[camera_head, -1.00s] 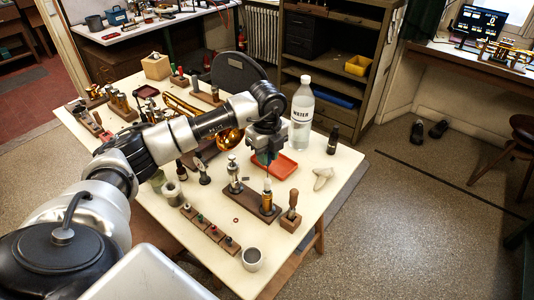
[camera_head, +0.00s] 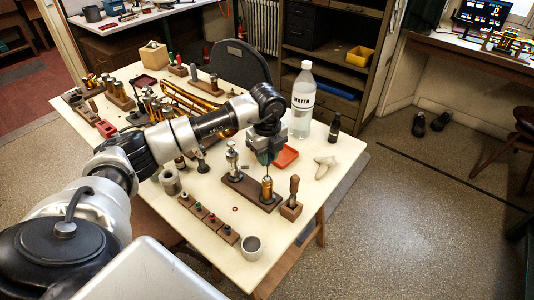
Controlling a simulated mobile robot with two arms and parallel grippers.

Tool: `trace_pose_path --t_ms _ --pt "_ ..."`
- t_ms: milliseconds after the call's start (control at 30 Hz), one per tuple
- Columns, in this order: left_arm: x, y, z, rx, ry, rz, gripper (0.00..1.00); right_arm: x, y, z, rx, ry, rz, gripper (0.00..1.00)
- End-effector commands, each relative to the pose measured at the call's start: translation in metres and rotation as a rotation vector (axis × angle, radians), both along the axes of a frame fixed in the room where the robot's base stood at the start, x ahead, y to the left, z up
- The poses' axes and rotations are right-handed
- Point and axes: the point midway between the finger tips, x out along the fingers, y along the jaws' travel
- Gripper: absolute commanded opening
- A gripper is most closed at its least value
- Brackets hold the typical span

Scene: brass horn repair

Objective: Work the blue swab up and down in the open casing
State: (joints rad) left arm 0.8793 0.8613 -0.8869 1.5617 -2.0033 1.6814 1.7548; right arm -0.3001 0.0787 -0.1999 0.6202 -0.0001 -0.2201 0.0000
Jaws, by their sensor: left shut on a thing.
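My left gripper (camera_head: 266,158) points down over the table and is shut on the blue swab (camera_head: 267,168); only a little blue and a thin dark rod show below the fingers. The rod runs down to the top of an upright brass casing (camera_head: 267,190) on the right part of a brown wooden block (camera_head: 240,186). The swab's lower end is not visible and seems to be inside the casing. A silver casing (camera_head: 232,158) stands on the same block at left. My right gripper is not in view.
A wooden-handled tool in a block (camera_head: 291,205) stands close right of the casing. A grey cup (camera_head: 251,247) is near the front edge.

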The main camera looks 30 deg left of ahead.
Motion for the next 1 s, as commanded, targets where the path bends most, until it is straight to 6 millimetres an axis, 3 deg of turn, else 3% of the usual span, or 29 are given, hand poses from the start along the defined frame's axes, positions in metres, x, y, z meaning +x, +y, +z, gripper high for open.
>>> trace_pose_path --t_ms 467,1000 --pt "0.001 0.0 0.034 -0.001 -0.003 0.001 0.0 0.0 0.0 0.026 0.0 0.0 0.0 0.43" --pt "0.0 0.0 0.026 -0.001 -0.002 0.0 0.0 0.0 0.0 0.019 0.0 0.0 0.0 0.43"
